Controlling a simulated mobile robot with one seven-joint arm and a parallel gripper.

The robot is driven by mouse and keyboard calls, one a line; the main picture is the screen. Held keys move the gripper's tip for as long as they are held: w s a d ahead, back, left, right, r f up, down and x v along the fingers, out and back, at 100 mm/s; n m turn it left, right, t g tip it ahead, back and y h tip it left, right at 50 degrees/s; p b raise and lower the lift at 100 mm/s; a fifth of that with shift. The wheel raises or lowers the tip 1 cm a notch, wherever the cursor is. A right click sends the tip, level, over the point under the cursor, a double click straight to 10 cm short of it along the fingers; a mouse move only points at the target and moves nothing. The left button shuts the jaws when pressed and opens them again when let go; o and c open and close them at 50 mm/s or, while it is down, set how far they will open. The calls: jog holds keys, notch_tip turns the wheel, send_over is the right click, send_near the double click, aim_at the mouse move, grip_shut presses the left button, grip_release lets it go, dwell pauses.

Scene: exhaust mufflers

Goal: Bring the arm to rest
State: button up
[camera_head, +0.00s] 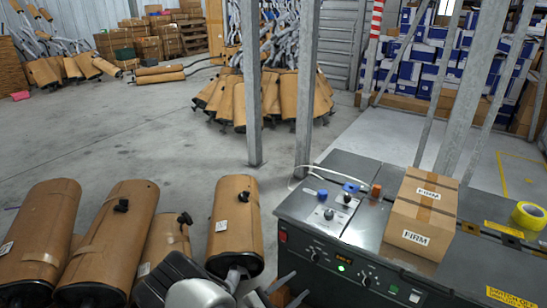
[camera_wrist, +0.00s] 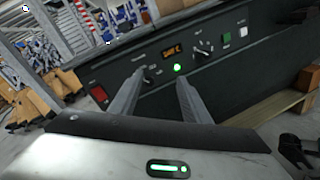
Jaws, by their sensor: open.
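My gripper (camera_wrist: 161,79) is open in the wrist view, with its two grey fingers apart and nothing between them. The fingers point at the front control panel of a dark machine (camera_wrist: 235,75). In the head view my gripper (camera_head: 296,283) is at the bottom, just left of the machine's front, partly cut off by the frame's edge. The machine (camera_head: 330,263) shows a lit green button and a small orange display. A gap seems to remain between fingers and panel, but I cannot tell its size.
Several cardboard-wrapped mufflers (camera_head: 235,220) stand at the lower left, close to my arm. A FIRM box (camera_head: 423,212) and yellow tape (camera_head: 529,215) sit on the machine top. Metal posts (camera_head: 306,90) rise behind it. More mufflers (camera_head: 280,92) stand farther back. Grey floor (camera_head: 130,140) between is clear.

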jog(key=s+d+r+m+g+y, duration=0.1)
jog(key=s+d+r+m+g, duration=0.15)
jog(key=r+m+g, duration=0.4)
jog(key=s+d+r+m+g+y, duration=0.1)
jog(key=s+d+r+m+y, duration=0.15)
jog(key=r, duration=0.65)
jog(key=s+d+r+m+g, duration=0.2)
jog(key=d+r+m+g, duration=0.25)
jog(key=r, duration=0.35)
jog(key=s+a+r+m+t+y, duration=0.2)
jog(key=s+r+m+t+y, duration=0.6)
jog(key=s+r, duration=0.75)
notch_tip(320, 180, up, 24)
jog(key=w+g+y+p, duration=0.1)
jog(key=g+p, duration=0.1)
jog(key=p, duration=2)
jog(key=shift+n, duration=0.35)
jog(key=shift+d+r, duration=0.1)
jog(key=shift+d, duration=0.05)
